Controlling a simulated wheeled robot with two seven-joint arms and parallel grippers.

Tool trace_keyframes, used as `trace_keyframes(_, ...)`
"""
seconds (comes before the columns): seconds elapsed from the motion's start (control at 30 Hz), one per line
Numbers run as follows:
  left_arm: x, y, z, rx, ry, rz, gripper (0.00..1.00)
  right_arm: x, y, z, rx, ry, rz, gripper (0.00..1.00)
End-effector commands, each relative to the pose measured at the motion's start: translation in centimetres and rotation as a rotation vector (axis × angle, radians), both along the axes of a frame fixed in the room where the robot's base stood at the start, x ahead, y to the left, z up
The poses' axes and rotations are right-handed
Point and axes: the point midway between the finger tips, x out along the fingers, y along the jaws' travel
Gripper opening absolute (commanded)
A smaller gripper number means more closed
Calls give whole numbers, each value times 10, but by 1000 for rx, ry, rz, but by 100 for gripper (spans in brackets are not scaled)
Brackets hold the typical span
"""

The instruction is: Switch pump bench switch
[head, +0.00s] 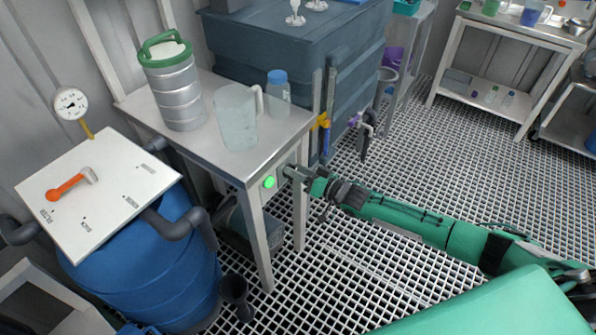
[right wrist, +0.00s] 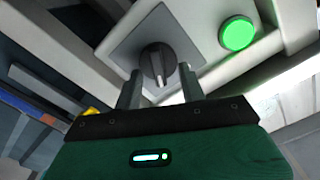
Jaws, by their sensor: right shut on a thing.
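The pump bench switch (right wrist: 158,64) is a dark grey rotary knob on a square grey plate, seen in the right wrist view. A lit green round lamp (right wrist: 238,34) sits to its right on the same light panel; the lamp also shows in the head view (head: 269,182) on the bench's front edge. My right gripper (right wrist: 160,82) has its two fingers on either side of the knob and is shut on it. In the head view my right gripper (head: 292,174) reaches the bench edge from the right and hides the knob. My left gripper is not in view.
The metal bench (head: 213,128) carries a steel canister (head: 175,90), a clear jug (head: 237,118) and a blue-capped bottle (head: 278,91). A blue barrel (head: 150,265) with a white panel stands left. A dark tank (head: 285,50) stands behind. Grated floor at right is open.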

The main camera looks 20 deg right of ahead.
Motion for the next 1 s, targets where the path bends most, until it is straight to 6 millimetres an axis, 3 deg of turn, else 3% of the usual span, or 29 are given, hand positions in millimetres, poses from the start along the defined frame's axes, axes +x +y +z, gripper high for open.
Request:
trace_keyframes(0.17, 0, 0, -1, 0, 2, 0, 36, -1, 0, -1, -1, 2, 0, 18)
trace_keyframes(0.2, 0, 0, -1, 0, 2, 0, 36, -1, 0, -1, -1, 2, 0, 47)
trace_keyframes(0.3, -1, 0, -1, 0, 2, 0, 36, -1, 0, -1, -1, 2, 0, 62)
trace_keyframes(0.67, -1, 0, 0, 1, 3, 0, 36, -5, -4, -1, -1, 1, -1, 62)
trace_keyframes(1.0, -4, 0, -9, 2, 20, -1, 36, -57, -44, -2, -2, 5, -1, 62)
